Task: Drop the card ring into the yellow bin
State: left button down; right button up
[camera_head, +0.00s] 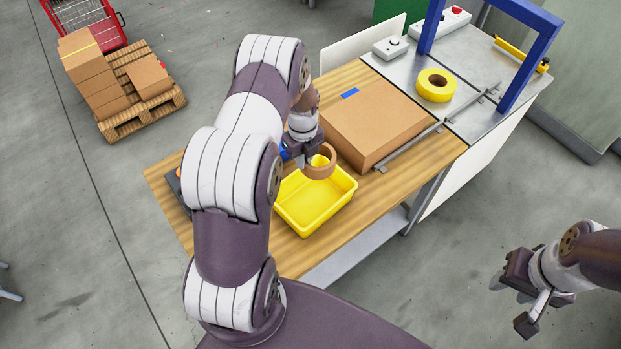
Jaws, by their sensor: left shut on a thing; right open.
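The card ring (321,172) is a brown cardboard ring at the middle of the head view. My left gripper (313,157) is shut on it and holds it over the back part of the yellow bin (311,212). The bin is an open, shallow tray on the wooden table. The part of the bin that shows looks empty; my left arm comes close to its left edge. My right gripper (526,293) is open and empty, out over the floor at the lower right, away from the table.
A large cardboard box (375,118) stands on the wooden table (350,237) just behind the bin. A yellow tape roll (436,85) lies on the metal plate under a blue gantry (520,55). A pallet with boxes (140,105) stands on the floor at the back left.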

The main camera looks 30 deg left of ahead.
pick_arm(q)
jog(key=shift+s+d+f+b, duration=0.1)
jog(key=shift+s+f+b, duration=0.1)
jog(key=shift+f+b, duration=0.15)
jog(key=f+b, duration=0.2)
jog(key=f, duration=0.1)
jog(key=f+b, duration=0.1)
jog(key=shift+s+d+f, duration=0.25)
jog(key=shift+s+f, duration=0.05)
jog(key=shift+r, duration=0.1)
jog(key=c, duration=1.1)
grip_release()
jog(key=shift+s+d+r, duration=0.3)
jog(key=shift+s+d, duration=0.05)
jog(key=shift+s, duration=0.15)
notch_tip(320, 180, up, 12)
jog(key=f+b, duration=0.1)
jog(key=b, duration=0.3)
send_over(304, 174)
jog(key=shift+s+d+r, duration=0.15)
jog(key=shift+r, duration=0.25)
jog(key=shift+s+d+r, duration=0.1)
jog(key=shift+s+r, duration=0.05)
jog(key=shift+r, duration=0.2)
pick_arm(e)
notch_tip(304, 174, down, 8)
jog(key=s+d, duration=0.1)
jog(key=s, duration=0.1)
jog(key=shift+d+r, duration=0.15)
jog(key=shift+r, duration=0.05)
